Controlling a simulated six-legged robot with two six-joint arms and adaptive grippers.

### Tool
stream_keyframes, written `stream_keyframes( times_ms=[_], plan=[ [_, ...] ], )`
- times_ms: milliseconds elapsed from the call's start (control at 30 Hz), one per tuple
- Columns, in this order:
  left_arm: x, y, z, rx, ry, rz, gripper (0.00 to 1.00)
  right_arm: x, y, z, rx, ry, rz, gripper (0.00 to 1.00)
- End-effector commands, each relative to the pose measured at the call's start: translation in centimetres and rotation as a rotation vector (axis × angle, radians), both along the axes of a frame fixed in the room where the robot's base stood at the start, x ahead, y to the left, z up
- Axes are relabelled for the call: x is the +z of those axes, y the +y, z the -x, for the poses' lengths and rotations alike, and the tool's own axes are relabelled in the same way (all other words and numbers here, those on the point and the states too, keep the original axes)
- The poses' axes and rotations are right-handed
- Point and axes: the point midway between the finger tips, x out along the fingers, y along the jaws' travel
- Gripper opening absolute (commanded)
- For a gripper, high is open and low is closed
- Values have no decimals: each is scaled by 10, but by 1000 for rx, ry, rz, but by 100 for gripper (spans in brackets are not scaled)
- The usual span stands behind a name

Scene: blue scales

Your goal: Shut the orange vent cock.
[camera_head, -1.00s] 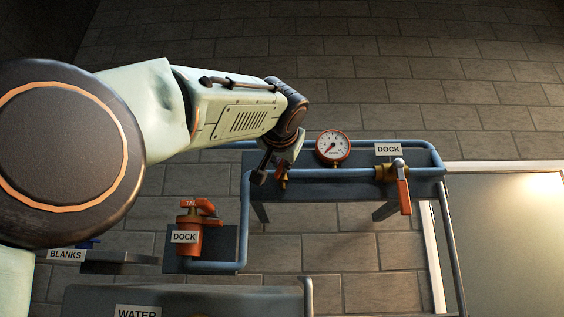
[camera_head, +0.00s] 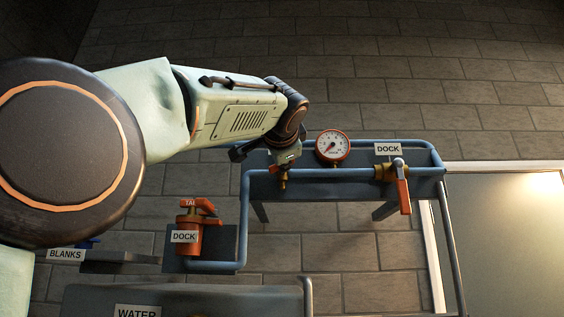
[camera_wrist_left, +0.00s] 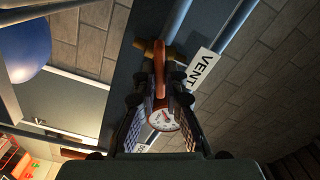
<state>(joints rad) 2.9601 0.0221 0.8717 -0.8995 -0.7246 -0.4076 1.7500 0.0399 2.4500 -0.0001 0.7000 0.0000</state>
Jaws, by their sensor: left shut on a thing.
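The orange vent cock handle (camera_wrist_left: 158,62) shows in the wrist view, upright between my left gripper's fingers (camera_wrist_left: 160,92), which are shut on it. Its brass body (camera_wrist_left: 146,46) sits on the blue pipe beside a white VENT label (camera_wrist_left: 203,68). In the head view the brass vent cock (camera_head: 283,181) hangs just below my left gripper (camera_head: 264,154), to the left of the gauge. The gripper and wrist hide most of the handle there. My right gripper is in neither view.
A round red-rimmed gauge (camera_head: 333,147) stands close to the right of my gripper. An orange fitting (camera_head: 188,235) stands lower left. Blue pipes (camera_head: 245,215) frame the rack.

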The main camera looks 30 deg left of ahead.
Motion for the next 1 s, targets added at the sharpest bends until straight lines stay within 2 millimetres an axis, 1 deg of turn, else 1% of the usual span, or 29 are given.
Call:
stream_keyframes(
  times_ms=[200, 500, 700, 1000],
  plan=[
    [-3, 0, -1, 1, 101, -154, 0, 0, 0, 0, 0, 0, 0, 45],
    [-3, 0, -1, 0, 196, -307, 0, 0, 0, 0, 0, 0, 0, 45],
    [-3, 0, -1, 0, 228, -360, 0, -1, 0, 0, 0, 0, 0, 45],
    [-3, 0, -1, 0, 242, -382, 0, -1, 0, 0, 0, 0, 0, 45]
  ],
)
